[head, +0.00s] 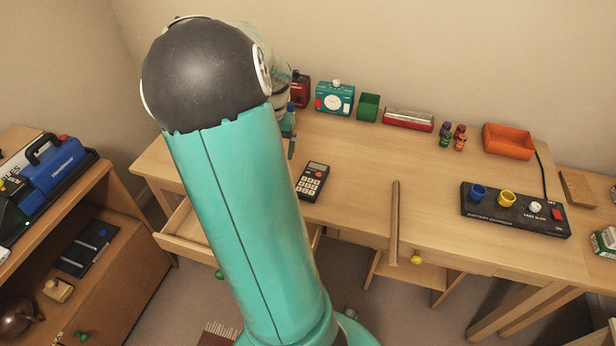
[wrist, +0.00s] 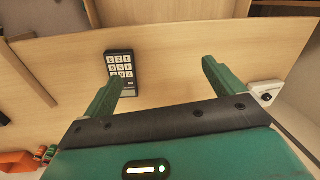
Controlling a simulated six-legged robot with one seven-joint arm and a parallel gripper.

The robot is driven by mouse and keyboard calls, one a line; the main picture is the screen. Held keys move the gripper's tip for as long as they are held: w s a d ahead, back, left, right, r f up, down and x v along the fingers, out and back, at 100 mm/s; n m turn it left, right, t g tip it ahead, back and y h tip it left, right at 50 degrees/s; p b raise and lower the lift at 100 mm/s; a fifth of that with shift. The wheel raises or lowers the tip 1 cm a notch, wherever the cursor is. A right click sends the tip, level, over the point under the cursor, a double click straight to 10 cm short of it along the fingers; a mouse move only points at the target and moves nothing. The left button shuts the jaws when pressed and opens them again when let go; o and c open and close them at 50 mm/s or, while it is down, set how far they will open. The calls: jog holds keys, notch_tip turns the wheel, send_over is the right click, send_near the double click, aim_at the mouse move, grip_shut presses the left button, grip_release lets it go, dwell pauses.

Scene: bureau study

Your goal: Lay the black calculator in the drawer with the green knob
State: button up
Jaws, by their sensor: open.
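The black calculator (head: 313,182) lies face up on the desk, right of my arm in the head view. It also shows in the wrist view (wrist: 121,68), just beyond the left finger's tip. My gripper (wrist: 163,72) is open and empty, with its two green fingers spread above the desk; the calculator is not between them. In the head view my arm hides most of the gripper. The drawer (head: 180,246) with the green knob (head: 219,274) is pulled out at the desk's front left. My arm covers much of its inside.
A battery charger (head: 515,211) sits at the right.

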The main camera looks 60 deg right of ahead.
jog(key=s+d+f+m+g, duration=0.1)
jog(key=s+d+f+m, duration=0.25)
jog(key=s+d, duration=0.5)
send_over(312, 178)
jog(key=shift+n+h, duration=0.3)
jog(key=shift+n, duration=0.05)
jog(key=f, duration=0.9)
jog(key=shift+w+a+f, duration=0.15)
jog(key=shift+w+f, duration=0.05)
jog(key=shift+f, duration=0.15)
notch_tip(312, 178, down, 5)
jog(key=shift+s+f, duration=0.1)
jog(key=shift+s, duration=0.05)
jog(key=shift+c, duration=0.4)
jog(key=c, duration=1.2)
jog(key=shift+o, duration=0.2)
